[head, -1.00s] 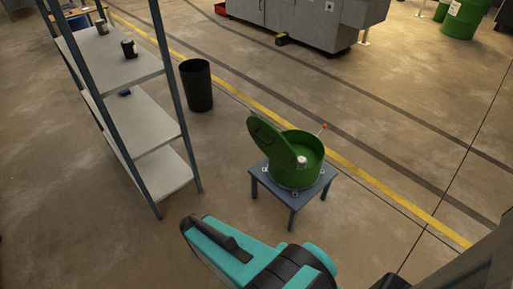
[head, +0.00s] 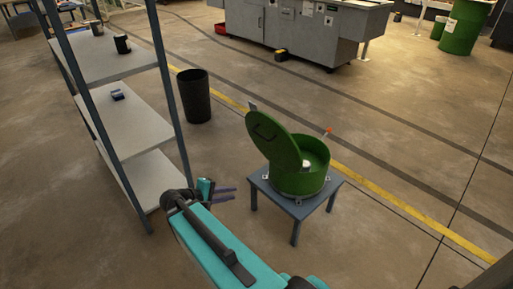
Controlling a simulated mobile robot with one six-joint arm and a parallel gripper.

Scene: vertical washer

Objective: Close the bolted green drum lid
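The green drum (head: 314,174) stands on a small blue-grey table (head: 302,207). Its round green lid (head: 272,140) stands open, tilted up on the left side of the drum, with a dark handle on its face. A pale round thing (head: 306,164) shows inside the drum. A lever with an orange tip (head: 328,131) sticks out at the drum's back right. My gripper (head: 233,194) is left of the table, apart from the lid and drum, its dark fingers pointing right. A gap shows between the fingers, and nothing is seen between them.
A metal shelf unit (head: 135,125) with small dark items stands at the left. A grey machine (head: 295,30) and a green barrel (head: 464,25) stand at the back. The floor right of the table is clear.

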